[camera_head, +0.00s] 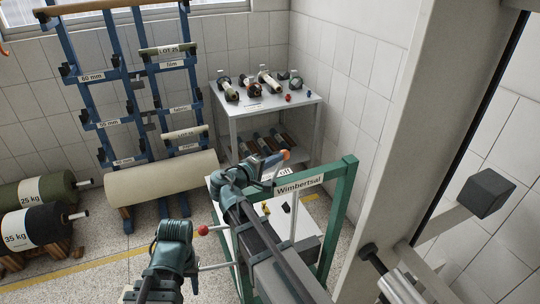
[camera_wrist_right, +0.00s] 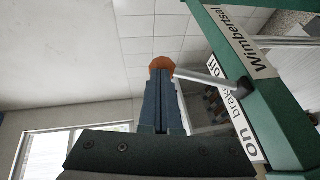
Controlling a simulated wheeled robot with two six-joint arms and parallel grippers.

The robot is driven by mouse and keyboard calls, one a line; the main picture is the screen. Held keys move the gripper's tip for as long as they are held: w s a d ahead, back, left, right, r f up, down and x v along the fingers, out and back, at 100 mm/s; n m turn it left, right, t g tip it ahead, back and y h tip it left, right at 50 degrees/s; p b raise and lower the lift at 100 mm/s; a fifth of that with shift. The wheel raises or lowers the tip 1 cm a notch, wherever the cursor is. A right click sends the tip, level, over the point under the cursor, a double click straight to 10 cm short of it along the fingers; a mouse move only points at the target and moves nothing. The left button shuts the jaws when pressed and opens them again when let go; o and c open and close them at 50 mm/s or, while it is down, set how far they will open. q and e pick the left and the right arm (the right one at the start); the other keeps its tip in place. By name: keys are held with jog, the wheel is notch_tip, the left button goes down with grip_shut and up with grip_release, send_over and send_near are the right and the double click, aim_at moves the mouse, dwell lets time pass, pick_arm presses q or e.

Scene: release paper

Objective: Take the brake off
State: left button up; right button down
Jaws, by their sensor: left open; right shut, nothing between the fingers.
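The brake lever is a grey rod with an orange end (camera_head: 284,154) on the green frame (camera_head: 340,210). In the right wrist view the orange end (camera_wrist_right: 160,63) shows just beyond my fingertips, and the rod (camera_wrist_right: 200,78) runs to the frame beside a label (camera_wrist_right: 241,120) reading "on brake off". My right gripper (camera_head: 271,160) is shut with nothing between its blue fingers. Its tips lie at or very close to the orange end; I cannot tell if they touch. My left gripper (camera_head: 174,240) is open, low at the left of the frame; its fingers are hard to make out.
A sign (camera_head: 299,185) reading "Wimbertsal" is on the frame's top bar. A red ball knob (camera_head: 202,230) is near my left gripper. A cream roll (camera_head: 160,178) and blue rack (camera_head: 130,100) stand behind, a white table (camera_head: 301,108) further back. A pale post (camera_head: 385,130) is at right.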

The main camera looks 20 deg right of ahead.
jog(key=shift+d, duration=0.35)
dwell(0.3)
